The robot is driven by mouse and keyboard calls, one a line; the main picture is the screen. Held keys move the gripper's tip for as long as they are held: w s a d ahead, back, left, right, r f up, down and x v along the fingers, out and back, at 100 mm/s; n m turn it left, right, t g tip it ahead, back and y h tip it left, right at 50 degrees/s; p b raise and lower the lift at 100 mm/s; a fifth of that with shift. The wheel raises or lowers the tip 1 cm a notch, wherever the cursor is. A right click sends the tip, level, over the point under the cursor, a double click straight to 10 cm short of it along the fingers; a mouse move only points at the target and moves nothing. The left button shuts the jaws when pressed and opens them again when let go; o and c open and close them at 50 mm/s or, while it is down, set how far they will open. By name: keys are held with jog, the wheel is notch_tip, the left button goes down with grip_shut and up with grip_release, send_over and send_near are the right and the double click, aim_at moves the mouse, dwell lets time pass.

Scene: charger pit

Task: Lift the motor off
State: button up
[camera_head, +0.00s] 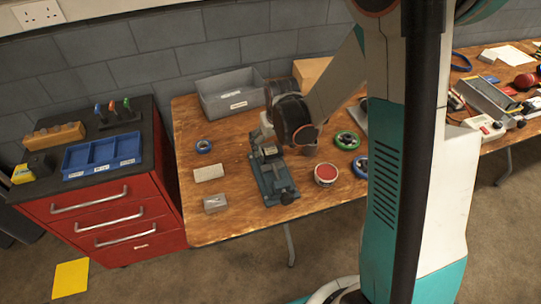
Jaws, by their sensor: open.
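My gripper (267,147) is over the far end of a blue-grey vise-like fixture (276,186) on the wooden bench. It points down and is open, small and partly hidden by my arm's dark wrist joint. I cannot clearly make out a motor. A dark part with a pale patch shows at the fixture's far end, right under my gripper, and may be the motor or part of the gripper. Whether the fingers touch anything there cannot be told.
A red drawer cabinet (110,215) stands left. My arm hides the bench's right part.

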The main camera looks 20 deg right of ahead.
aim_at(271, 149)
jog(key=b+x, duration=0.1)
jog(key=x, duration=0.2)
jog(key=c, duration=1.4)
jog(key=shift+c, duration=0.2)
jog(key=shift+r, duration=0.1)
notch_tip(271, 149, up, 20)
jog(key=p, duration=0.7)
